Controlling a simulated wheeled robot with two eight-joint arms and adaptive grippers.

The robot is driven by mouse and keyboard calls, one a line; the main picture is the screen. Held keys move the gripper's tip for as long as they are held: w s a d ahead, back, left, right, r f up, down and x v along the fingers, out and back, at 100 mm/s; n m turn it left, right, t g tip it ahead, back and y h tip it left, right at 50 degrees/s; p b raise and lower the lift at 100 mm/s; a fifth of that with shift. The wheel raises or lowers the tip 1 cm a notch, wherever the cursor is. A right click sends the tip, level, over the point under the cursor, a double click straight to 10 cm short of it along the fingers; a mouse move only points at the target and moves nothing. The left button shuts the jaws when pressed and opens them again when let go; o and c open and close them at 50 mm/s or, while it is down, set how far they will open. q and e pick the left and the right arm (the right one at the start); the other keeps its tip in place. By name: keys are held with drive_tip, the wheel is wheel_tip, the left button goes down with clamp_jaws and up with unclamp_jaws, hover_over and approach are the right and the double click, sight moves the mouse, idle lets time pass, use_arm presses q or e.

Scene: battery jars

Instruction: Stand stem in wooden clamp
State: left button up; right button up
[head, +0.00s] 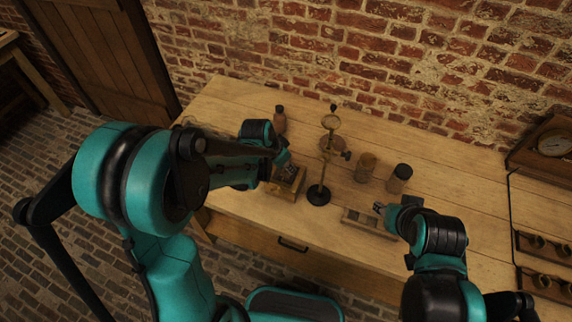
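A dark stand (318,194) with a round black base and an upright rod is on the wooden table, with a ring (330,122) near its top and a small knob partway up. I cannot tell a separate stem from it. A small wooden block or box (284,190), possibly the wooden clamp, sits left of the stand. My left gripper (289,171) is directly over or at this block, partly covering it. My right gripper (379,208) is right of the stand, above the far edge of a shallow tray. Both fingertips are too small to read.
The shallow compartmented tray (352,218) lies near the table's front edge. Two jars, a brown one (366,168) and a dark-topped one (399,178), stand right of the stand. A bottle (279,121) stands behind my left gripper. A clock (553,144) is at far right.

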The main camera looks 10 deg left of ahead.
use_arm(q)
drive_tip(key=shift+r, duration=0.25)
drive_tip(key=p+v, duration=0.4)
drive_tip(key=v, duration=0.7)
drive_tip(key=s+a+r+n+t+y, duration=0.1)
drive_tip(key=s+a+r+n, duration=0.1)
drive_tip(key=s, duration=0.4)
drive_tip(key=s+a+r+n+t+y, duration=0.1)
drive_tip(key=s+a+r+n+t, duration=0.1)
drive_tip(key=s, duration=0.5)
wheel_tip(320, 180, up, 3)
drive_tip(key=a+n, duration=0.1)
drive_tip(key=n, duration=0.1)
drive_tip(key=shift+n+y, duration=0.3)
drive_tip(key=shift+n, duration=0.1)
wheel_tip(320, 180, down, 6)
drive_tip(key=b, duration=0.5)
drive_tip(key=shift+r, duration=0.25)
